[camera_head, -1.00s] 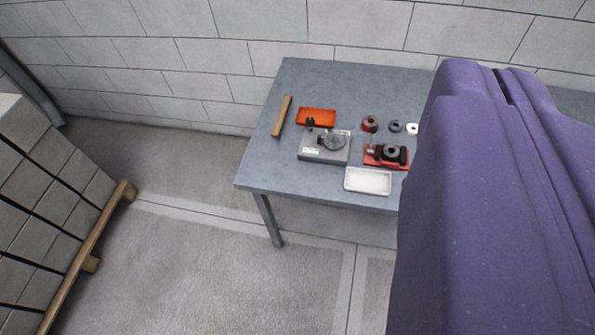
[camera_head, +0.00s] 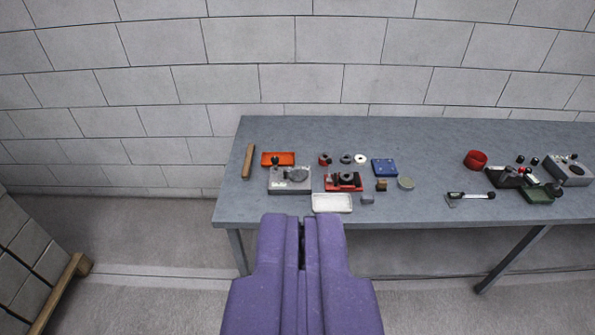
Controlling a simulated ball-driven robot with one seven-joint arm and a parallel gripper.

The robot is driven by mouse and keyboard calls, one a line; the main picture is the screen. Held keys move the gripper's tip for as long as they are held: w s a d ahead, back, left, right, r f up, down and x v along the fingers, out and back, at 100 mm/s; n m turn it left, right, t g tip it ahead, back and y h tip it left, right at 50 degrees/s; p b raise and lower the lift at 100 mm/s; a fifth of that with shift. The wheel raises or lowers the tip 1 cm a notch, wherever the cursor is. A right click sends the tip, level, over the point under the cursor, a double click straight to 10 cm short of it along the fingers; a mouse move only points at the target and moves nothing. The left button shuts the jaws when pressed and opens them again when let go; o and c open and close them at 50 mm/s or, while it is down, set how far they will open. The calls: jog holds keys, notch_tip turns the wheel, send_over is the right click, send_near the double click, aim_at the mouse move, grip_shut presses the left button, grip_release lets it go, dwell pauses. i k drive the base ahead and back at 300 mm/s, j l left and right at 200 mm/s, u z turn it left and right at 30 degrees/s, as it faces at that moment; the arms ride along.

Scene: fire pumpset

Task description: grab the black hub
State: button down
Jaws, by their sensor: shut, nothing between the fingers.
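My gripper (camera_head: 302,222) is the purple shape at the lower middle, seen from behind. Its fingers are together and empty, in front of the table's near edge and apart from everything on it. Several small dark parts lie on the table, and I cannot tell for sure which is the black hub. A dark grey ring (camera_head: 346,158) lies between a red-and-dark part (camera_head: 324,159) and a white ring (camera_head: 361,158). A black round piece (camera_head: 345,176) sits on a red fixture (camera_head: 330,187). A small black piece (camera_head: 275,160) is at an orange tray (camera_head: 287,158).
The grey table (camera_head: 430,150) stands against a block wall. A grey device (camera_head: 290,185), white tray (camera_head: 332,203), blue block (camera_head: 384,167) and wooden bar (camera_head: 248,161) are on it. More tools lie at the right. A pallet of blocks (camera_head: 30,260) stands at left.

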aim_at(346, 179)
jog(key=i+l+z, duration=0.2)
jog(key=i, duration=0.35)
jog(key=i+z, duration=0.2)
jog(key=i, duration=0.4)
jog(key=i+j+z, duration=0.25)
jog(key=i, duration=0.3)
jog(key=i+z, duration=0.2)
jog(key=i, duration=0.4)
jog(key=i+j+z, duration=0.2)
jog(key=i+j, duration=0.15)
jog(key=i, duration=0.2)
